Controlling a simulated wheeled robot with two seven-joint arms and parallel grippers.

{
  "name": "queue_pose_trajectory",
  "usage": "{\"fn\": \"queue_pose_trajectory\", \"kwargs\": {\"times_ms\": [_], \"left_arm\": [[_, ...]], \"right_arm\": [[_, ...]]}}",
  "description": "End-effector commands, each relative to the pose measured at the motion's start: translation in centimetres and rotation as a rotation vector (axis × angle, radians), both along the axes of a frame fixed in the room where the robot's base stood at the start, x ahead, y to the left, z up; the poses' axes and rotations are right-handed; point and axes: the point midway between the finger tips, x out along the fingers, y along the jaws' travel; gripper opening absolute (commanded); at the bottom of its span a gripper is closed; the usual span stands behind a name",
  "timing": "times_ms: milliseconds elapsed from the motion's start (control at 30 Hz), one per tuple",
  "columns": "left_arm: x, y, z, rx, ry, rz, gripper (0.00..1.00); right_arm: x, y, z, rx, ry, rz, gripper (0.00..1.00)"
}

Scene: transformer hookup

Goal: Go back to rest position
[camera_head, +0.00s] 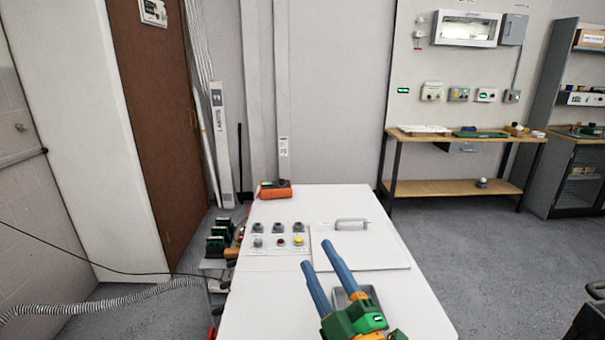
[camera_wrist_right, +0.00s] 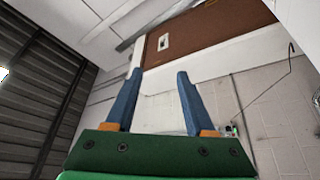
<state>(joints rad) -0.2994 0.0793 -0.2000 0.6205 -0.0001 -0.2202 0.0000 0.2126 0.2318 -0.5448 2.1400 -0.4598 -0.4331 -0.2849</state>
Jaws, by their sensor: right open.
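My right gripper (camera_head: 324,265) shows in the head view above the near right part of the white cabinet top (camera_head: 260,315). Its two blue fingers are apart with nothing between them. In the right wrist view the same gripper (camera_wrist_right: 158,80) is open and empty, with a brown door and pale wall far beyond it. My left gripper does not show in either view.
The white top carries an orange device (camera_head: 274,190), a panel of knobs and buttons (camera_head: 280,237) and a hatch with a handle (camera_head: 352,224). Green-and-black parts (camera_head: 218,235) stand at its left. A workbench (camera_head: 450,188) stands at the back right. Grey floor lies between.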

Motion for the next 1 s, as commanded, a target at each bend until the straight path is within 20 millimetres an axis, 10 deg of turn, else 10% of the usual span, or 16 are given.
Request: {"fn": "queue_pose_trajectory", "kwargs": {"times_ms": [100, 300, 633, 1000], "left_arm": [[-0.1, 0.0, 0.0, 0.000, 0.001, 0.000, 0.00], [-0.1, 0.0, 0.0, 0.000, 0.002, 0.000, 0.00], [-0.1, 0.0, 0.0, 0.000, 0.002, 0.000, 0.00], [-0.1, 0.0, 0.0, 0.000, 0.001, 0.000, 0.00]], "right_arm": [[-1.0, -5.9, -10.6, 0.201, 0.491, -0.189, 0.54], [-8.8, -10.9, -22.6, 0.383, 1.055, -0.426, 0.54], [-23.6, -13.8, -30.4, 0.504, 1.645, -0.712, 0.54], [-24.1, -13.6, -44.7, 0.456, 1.713, -0.728, 0.54]]}}
